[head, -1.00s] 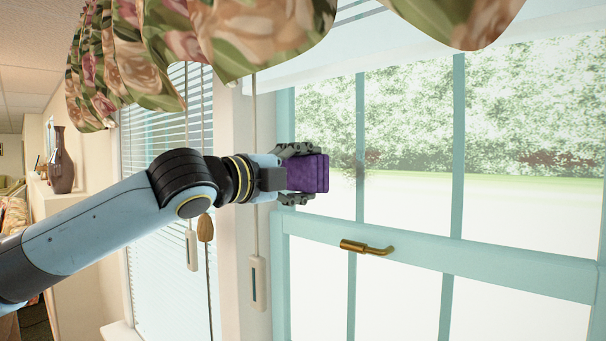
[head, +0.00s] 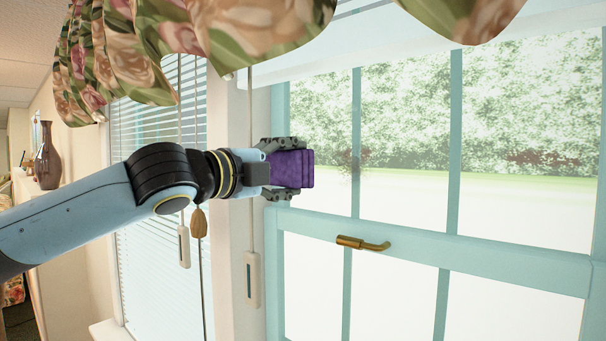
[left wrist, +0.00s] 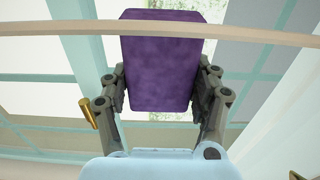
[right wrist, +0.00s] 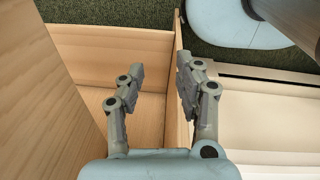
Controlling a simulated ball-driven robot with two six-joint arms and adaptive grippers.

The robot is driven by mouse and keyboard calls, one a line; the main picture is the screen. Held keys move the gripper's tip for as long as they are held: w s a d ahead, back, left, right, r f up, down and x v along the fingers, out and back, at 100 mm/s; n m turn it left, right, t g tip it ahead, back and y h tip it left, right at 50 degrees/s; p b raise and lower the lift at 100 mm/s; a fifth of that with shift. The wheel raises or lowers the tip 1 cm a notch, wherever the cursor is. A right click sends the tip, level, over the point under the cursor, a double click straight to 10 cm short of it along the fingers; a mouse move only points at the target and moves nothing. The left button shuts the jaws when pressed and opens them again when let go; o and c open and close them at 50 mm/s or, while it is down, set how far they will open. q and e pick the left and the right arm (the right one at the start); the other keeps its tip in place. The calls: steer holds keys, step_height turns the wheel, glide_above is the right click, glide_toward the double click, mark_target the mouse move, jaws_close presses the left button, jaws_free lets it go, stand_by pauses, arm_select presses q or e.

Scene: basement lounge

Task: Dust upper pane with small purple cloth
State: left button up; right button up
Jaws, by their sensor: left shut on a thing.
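The small purple cloth (head: 300,168), a folded pad, is held in my left gripper (head: 288,169), which is shut on it. In the left wrist view the cloth (left wrist: 160,65) fills the space between the fingers. The gripper is at the left part of the upper pane (head: 405,195), in front of the left stile; I cannot tell whether the cloth touches the glass. A dark, dusty smudge (head: 350,162) lies right of the cloth, around the first upright bar. My right gripper (right wrist: 160,68) is open and empty in the right wrist view, above wooden panels.
A brass handle (head: 362,243) sits on the teal middle rail (head: 480,252). Blind cords with a white pull (head: 252,280) and a wooden tassel (head: 199,222) hang by the arm. A floral valance (head: 240,35) hangs above. A brown vase (head: 47,160) stands far left.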

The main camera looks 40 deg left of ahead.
mark_target(329, 166)
arm_select(q)
steer(key=shift+w+d+f+b, duration=0.15)
steer(key=shift+w+f+b, duration=0.05)
steer(key=shift+w+b, duration=0.35)
steer(key=w, duration=0.1)
steer(key=w+p, duration=0.2)
steer(key=shift+w+d+r, duration=0.1)
steer(key=shift+d+r, duration=0.25)
steer(key=shift+w+f, duration=0.15)
steer(key=shift+w, duration=0.75)
steer(key=shift+w+d, duration=0.1)
steer(key=shift+w, duration=0.1)
steer(key=shift+w+p, duration=0.35)
steer(key=shift+w, duration=0.35)
steer(key=shift+d, duration=0.1)
